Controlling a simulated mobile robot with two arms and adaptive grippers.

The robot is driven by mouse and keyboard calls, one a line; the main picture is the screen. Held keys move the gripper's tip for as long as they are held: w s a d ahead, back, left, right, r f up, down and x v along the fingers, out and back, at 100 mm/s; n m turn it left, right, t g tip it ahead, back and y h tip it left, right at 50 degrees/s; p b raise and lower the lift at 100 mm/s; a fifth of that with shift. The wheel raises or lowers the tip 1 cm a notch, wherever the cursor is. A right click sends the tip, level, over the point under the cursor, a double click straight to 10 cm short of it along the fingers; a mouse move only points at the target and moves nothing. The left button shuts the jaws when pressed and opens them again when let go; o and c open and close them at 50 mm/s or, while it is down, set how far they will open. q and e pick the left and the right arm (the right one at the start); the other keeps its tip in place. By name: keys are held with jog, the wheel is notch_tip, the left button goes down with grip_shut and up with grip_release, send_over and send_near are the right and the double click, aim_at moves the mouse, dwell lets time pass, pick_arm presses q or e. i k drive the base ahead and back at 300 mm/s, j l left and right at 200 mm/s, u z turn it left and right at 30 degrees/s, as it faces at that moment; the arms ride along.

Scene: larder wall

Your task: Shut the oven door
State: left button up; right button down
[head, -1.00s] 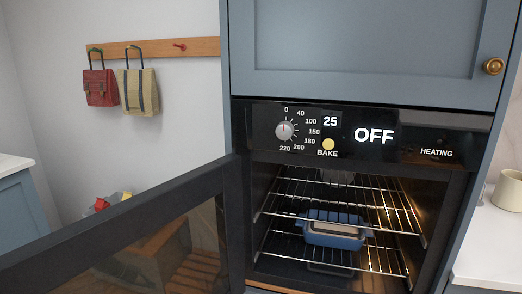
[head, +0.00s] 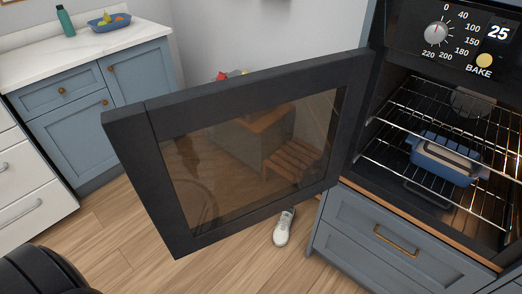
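The oven door (head: 245,158) stands wide open, swung out to the left from its hinge side beside the oven's left edge. It has a thick black frame and a tinted glass pane. The oven (head: 430,150) is open at the right, with two wire racks (head: 435,192) inside. A blue dish (head: 445,160) sits in the oven between or on the racks; its exact support is hard to tell. Neither of my grippers is in view. A dark rounded part, probably of my own arm, shows at the bottom left.
A blue drawer (head: 395,240) with a brass handle is below the oven. A white shoe (head: 283,228) lies on the wooden floor under the door. A counter (head: 85,48) with a green bottle (head: 65,20) and a blue fruit bowl (head: 109,22) stands at the left.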

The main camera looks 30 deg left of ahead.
aim_at(207, 164)
jog(key=k+z, duration=0.4)
jog(key=k+l+z, duration=0.15)
jog(key=z, duration=0.2)
jog(key=j+z, duration=0.25)
jog(key=j, duration=0.35)
jog(key=j+z, duration=0.25)
jog(key=j, duration=0.35)
jog(key=k+j+z, duration=0.15)
jog(key=j+z, duration=0.15)
jog(key=j, duration=0.3)
jog(key=k+j, duration=0.1)
jog(key=j, duration=0.45)
jog(key=k+j, duration=0.1)
jog(key=j, duration=0.45)
jog(key=k+j, duration=0.15)
jog(key=j, duration=0.4)
